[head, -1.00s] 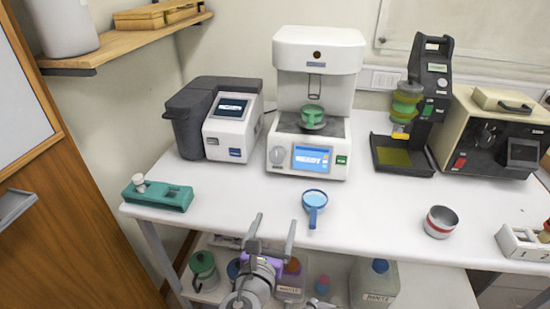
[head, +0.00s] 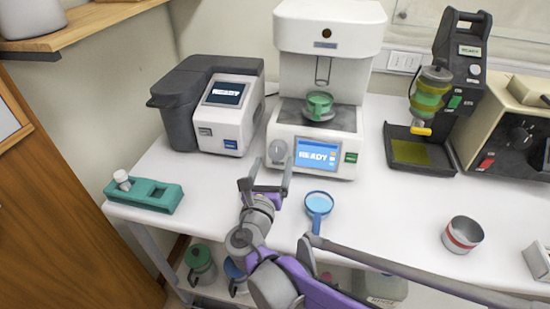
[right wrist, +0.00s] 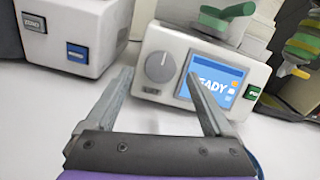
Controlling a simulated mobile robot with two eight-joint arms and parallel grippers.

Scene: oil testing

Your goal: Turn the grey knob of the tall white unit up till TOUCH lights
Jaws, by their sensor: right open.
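The tall white unit (head: 328,25) stands at the back middle of the table. Its grey knob (head: 277,151) is on the lower front, left of a blue screen (head: 317,154) reading READY. The knob (right wrist: 160,67) also shows in the right wrist view, with a white pointer line. A green cup (head: 319,103) sits on the unit's platform. My right gripper (head: 270,172) is open and empty, in front of and a little below the knob. In the right wrist view its fingers (right wrist: 160,88) are spread, with the knob beyond and between them. My left gripper is not in view.
A grey and white analyser (head: 222,115) stands to the left. A blue strainer-like dish (head: 319,204) lies close to the right of my right gripper. A teal holder (head: 145,195), a red-banded cup (head: 462,234) and a black stand (head: 455,85) are farther off.

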